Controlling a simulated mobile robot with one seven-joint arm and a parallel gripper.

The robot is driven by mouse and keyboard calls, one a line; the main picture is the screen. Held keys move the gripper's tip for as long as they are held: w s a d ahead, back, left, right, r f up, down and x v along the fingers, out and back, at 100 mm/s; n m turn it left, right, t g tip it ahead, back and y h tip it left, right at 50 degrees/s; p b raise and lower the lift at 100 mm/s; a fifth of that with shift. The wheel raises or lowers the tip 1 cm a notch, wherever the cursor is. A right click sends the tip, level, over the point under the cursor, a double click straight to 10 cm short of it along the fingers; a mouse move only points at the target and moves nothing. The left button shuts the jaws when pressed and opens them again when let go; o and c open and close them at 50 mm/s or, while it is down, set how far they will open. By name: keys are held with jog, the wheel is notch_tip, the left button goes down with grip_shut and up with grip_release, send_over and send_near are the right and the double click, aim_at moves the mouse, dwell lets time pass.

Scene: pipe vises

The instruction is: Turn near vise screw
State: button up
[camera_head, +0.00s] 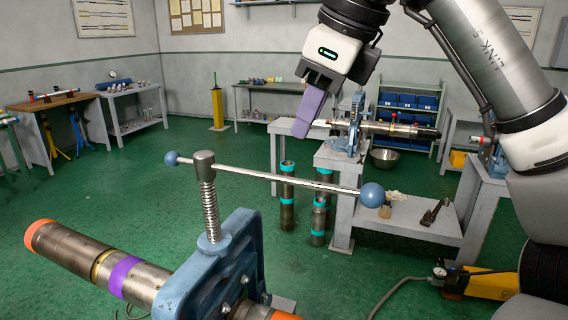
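The near vise (215,268) is a blue frame at the bottom centre, standing around a steel pipe (70,250) with an orange end and a purple band. Its threaded screw (210,210) rises upright from the frame to a grey head. A steel handle bar (270,175) passes through the head, with a small blue ball (171,158) at the left and a larger one (372,195) at the right. My gripper (305,128) hangs above the bar in the picture, purple fingers pointing down, apart from the bar. The fingers overlap from this side, so their gap is hidden.
Behind stands a second blue vise (354,125) with a pipe on a grey bench (342,165). Teal-banded pipes (287,195) stand on the floor beside it. A yellow pump (492,284) with a hose lies at the lower right. Green floor (120,190) is open at the left.

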aim_at(282, 176)
jog(key=p+x, duration=0.1)
jog(key=x, duration=0.9)
jog(key=shift+a+f+p, duration=0.1)
jog(key=shift+f+p, duration=0.05)
jog(key=shift+p, duration=0.15)
grip_shut()
